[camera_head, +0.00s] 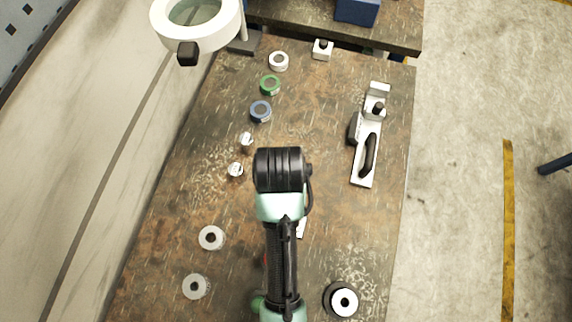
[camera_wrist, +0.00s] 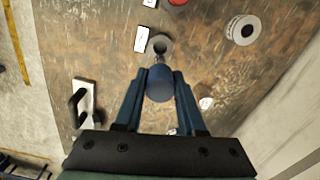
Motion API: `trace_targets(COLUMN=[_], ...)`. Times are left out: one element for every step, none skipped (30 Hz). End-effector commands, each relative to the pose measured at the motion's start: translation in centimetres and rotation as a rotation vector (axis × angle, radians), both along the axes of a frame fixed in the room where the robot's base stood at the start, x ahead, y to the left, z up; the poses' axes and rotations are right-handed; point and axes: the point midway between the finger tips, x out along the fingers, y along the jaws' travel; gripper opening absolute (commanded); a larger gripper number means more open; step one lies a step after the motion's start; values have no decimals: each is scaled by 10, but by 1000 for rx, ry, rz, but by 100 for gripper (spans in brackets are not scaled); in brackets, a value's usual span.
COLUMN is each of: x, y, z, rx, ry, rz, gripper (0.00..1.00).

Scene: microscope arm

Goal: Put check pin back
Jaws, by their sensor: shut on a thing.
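In the wrist view my gripper (camera_wrist: 160,78) is shut on a blue cylinder with a rounded end, which I take to be the check pin (camera_wrist: 160,86). A grey round piece with a dark centre (camera_wrist: 160,45) lies just beyond the pin's end in the picture. I cannot tell whether the pin touches it or is above it. A white label plate (camera_wrist: 142,39) is beside that piece, to its left. In the head view my arm hides the gripper, the pin and the grey piece.
Grey discs (camera_head: 211,238) (camera_head: 194,286) lie at the left, and a black-and-white disc (camera_head: 343,302) at the lower right. Small silver pieces (camera_head: 246,139) stand left of my arm. A black-handled tool (camera_head: 367,155) lies at the right. A ring-shaped magnifier (camera_head: 197,22) overhangs the far left.

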Motion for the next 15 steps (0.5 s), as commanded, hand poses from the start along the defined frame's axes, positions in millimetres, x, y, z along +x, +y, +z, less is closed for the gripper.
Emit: trace_targets(x=[0,0,-1,-1,-2,-2,-2,-1,-1,-1,-1,-1,0,0,-1], y=[2,2,3,3,3,3,3,3,2,2,2,2,2,2,2], z=[-2,-4,-9,-14,-20,-28,-33,-38,-45,-48,-52,-55,-57,-60,-64], rx=[0,0,0,1,1,1,1,0,1,0,0,0,0,0,0], ry=[0,1,2,5,5,6,5,5,4,2,2,1,0,0,2], rz=[8,11,12,13,13,13,13,13,12,12,12,12,12,12,12], gripper=[0,0,0,0,0,0,0,0,0,0,0,0,0,0,0])
